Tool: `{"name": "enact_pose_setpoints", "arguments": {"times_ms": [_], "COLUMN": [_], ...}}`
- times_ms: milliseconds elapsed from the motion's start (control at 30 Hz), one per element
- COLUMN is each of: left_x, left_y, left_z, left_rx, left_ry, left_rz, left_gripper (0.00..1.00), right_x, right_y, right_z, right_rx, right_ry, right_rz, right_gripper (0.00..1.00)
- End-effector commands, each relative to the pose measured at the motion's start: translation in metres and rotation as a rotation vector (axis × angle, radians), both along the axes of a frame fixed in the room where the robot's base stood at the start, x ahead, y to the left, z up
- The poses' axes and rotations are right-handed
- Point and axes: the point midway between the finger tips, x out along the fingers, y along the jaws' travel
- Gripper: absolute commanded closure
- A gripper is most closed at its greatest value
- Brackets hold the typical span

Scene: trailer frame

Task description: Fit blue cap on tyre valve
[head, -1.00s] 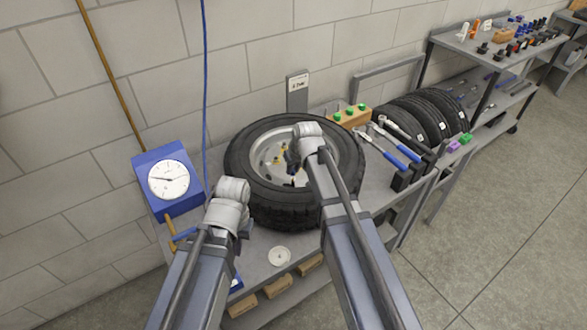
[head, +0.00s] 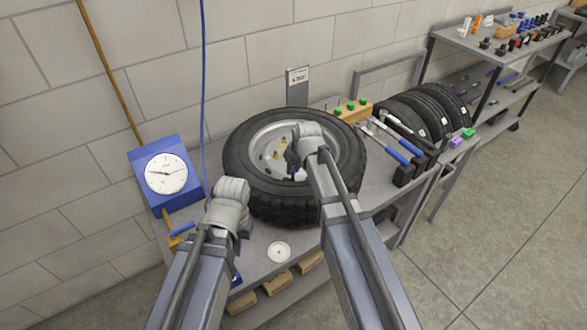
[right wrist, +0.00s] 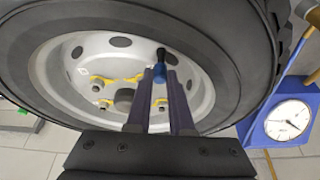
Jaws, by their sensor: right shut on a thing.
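The blue cap (right wrist: 159,73) is held between the fingertips of my right gripper (right wrist: 160,78) in the right wrist view. The dark tyre valve (right wrist: 161,54) shows just beyond the cap, near the inner rim edge. Cap and valve line up in the picture; I cannot tell whether they touch. The tyre (head: 250,190) lies on the bench around a silver wheel (head: 264,141). In the head view my right gripper (head: 292,168) is over the wheel, its fingers mostly hidden by its wrist. My left gripper (head: 244,228) is low beside the tyre's near left side, its fingers mostly hidden.
A blue gauge (head: 165,174) stands at the left of the bench, and a small white dish (head: 279,252) lies in front of the tyre. Blue-handled tools (head: 398,151) and a wooden block with green caps (head: 352,111) are to the right. A blue hose (head: 203,90) hangs behind.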

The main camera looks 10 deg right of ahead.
Motion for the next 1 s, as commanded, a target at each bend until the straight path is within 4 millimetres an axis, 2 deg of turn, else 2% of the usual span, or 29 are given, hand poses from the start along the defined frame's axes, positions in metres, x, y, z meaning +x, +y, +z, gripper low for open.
{"name": "enact_pose_setpoints", "arguments": {"times_ms": [133, 167, 433, 633, 900, 1000], "left_x": [0.0, 0.0, 0.0, 0.0, 0.0, 0.0], "left_y": [0.0, 0.0, 0.0, 0.0, 0.0, 0.0], "left_z": [0.0004, 0.0004, 0.0004, 0.0004, 0.0004, 0.0004], "left_rx": [0.0, 0.0, 0.0, 0.0, 0.0, 0.0], "left_ry": [0.0, 0.0, 0.0, 0.0, 0.0, 0.0], "left_rz": [0.0, 0.0, 0.0, 0.0, 0.0, 0.0], "left_gripper": [1.0, 1.0, 1.0, 1.0, 1.0, 1.0], "right_x": [0.0, 0.0, 0.0, -0.0001, 0.0, -0.0001], "right_y": [0.0, 0.0, 0.0, 0.0, 0.0, 0.0], "right_z": [0.0004, 0.0004, 0.0004, 0.0004, 0.0004, 0.0004], "right_rx": [0.0, 0.0, 0.0, 0.0, 0.0, 0.0], "right_ry": [0.0, 0.0, 0.0, 0.0, 0.0, 0.0], "right_rz": [0.0, 0.0, 0.0, 0.0, 0.0, 0.0], "right_gripper": [1.0, 0.77, 0.46, 0.44, 0.15, 0.15]}}
